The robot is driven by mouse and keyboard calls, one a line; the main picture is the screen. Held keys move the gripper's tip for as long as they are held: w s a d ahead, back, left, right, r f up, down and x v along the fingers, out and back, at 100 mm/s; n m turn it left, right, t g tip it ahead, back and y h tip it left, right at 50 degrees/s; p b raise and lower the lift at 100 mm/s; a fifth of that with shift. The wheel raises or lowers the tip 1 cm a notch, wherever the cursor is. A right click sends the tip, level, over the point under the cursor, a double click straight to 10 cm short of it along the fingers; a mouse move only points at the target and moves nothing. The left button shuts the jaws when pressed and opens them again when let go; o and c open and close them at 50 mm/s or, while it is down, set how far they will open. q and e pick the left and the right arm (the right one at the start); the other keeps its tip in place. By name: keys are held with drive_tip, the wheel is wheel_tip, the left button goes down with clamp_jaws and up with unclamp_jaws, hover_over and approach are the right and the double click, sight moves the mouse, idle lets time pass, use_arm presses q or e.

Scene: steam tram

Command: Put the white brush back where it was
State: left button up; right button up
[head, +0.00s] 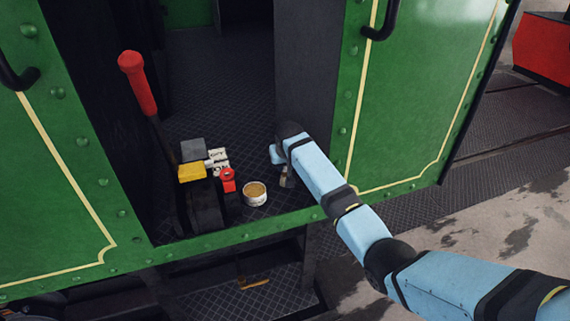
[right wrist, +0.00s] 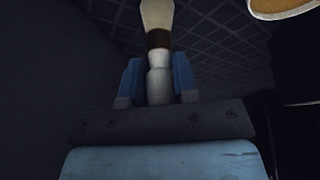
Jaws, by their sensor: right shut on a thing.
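My right gripper (right wrist: 158,85) is shut on the white brush (right wrist: 159,60), with its blue fingers on either side of the pale handle. The brush has a brown band and light bristles pointing away from the gripper. In the head view, the right gripper (head: 284,168) is inside the green tram's doorway, just above the dark patterned floor and close to the right door post. Only a small part of the brush (head: 287,181) shows below it there. I cannot tell whether the brush touches the floor. My left gripper is not in view.
A round tin (head: 255,194) with a tan top stands on the floor left of the gripper. Farther left are a red item (head: 228,180), white lettered blocks (head: 217,160), a yellow block (head: 192,171), a grey block (head: 193,149) and a red-handled lever (head: 138,83). The floor behind is clear.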

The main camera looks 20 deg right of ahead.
drive_tip(key=o, duration=0.9)
